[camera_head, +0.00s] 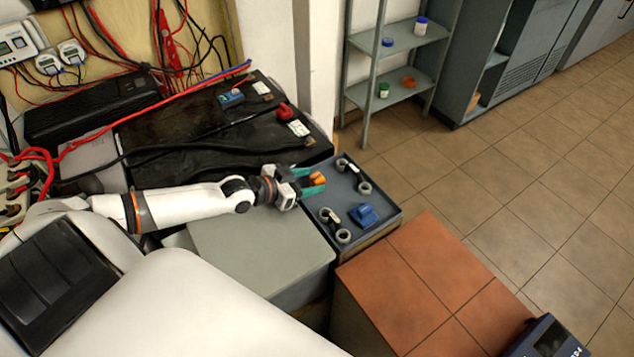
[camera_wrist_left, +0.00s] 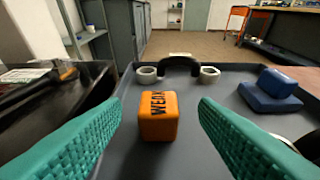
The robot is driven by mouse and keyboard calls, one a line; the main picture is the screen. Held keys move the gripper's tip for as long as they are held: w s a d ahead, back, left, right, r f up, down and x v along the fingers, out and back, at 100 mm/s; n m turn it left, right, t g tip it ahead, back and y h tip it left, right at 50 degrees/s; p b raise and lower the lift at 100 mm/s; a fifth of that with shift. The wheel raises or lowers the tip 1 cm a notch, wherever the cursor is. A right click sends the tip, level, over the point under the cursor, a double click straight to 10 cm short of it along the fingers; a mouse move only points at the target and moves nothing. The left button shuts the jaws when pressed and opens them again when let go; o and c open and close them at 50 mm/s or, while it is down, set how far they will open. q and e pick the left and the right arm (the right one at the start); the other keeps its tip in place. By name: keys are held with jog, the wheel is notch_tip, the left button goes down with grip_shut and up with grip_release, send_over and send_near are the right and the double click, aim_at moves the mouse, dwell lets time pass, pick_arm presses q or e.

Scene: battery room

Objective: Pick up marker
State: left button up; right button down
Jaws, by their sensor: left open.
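The orange block-shaped marker (camera_wrist_left: 158,118) with dark lettering on top stands on a dark grey tray (camera_wrist_left: 225,92), in the middle of the left wrist view. In the head view the orange marker (camera_head: 318,179) shows at my left gripper, partly hidden by the fingers. My left gripper (camera_head: 313,184) has teal fingers and is open. In the left wrist view the fingers of the left gripper (camera_wrist_left: 160,108) lie left and right of the marker, with visible gaps. My right gripper is not in view.
The tray also holds a blue object (camera_head: 364,215) and two black handles with grey rings (camera_head: 353,175), (camera_head: 336,225). Black batteries with red and black cables (camera_head: 215,125) lie behind my left arm. A terracotta-tiled top (camera_head: 425,270) stands to the right.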

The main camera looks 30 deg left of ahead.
aim_at(312, 180)
pick_arm(q)
jog(key=x, duration=0.3)
jog(key=shift+w+f+b, duration=0.2)
jog(key=shift+f+b, duration=0.1)
jog(key=c, duration=1)
jog(key=shift+r, duration=0.1)
jog(key=shift+c, duration=0.2)
